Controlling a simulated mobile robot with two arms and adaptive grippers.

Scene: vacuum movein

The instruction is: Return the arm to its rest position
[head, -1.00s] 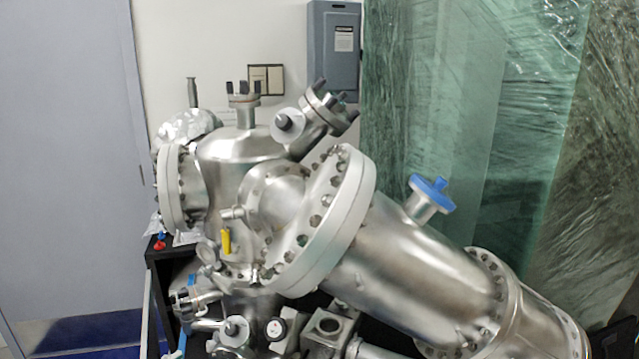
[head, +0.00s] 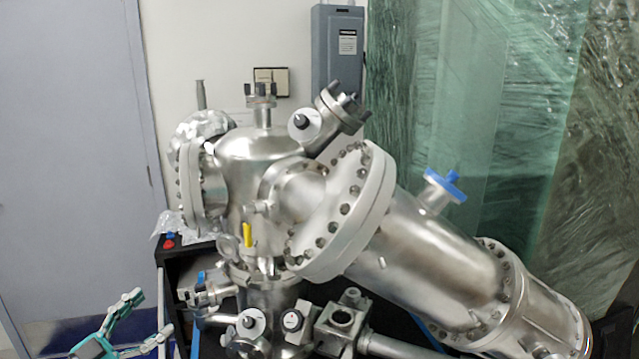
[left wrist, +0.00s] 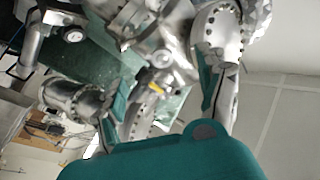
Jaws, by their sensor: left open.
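My left gripper (head: 148,318) shows at the bottom left of the head view, with teal and white fingers spread apart. It is open and empty, in front of and to the left of the steel vacuum chamber (head: 262,150). In the left wrist view its two fingers (left wrist: 165,100) reach up from the teal palm, wide apart, with parts of the chamber seen beyond them. I cannot see any contact between the fingers and the chamber. My right gripper is not in view.
A large slanted steel cylinder (head: 425,262) with a blue-handled valve (head: 443,184) extends right from the chamber. A black frame (head: 176,268) stands under its left side. A grey door (head: 70,150) is at left, with open floor before it. Plastic-wrapped green panels (head: 480,90) stand behind.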

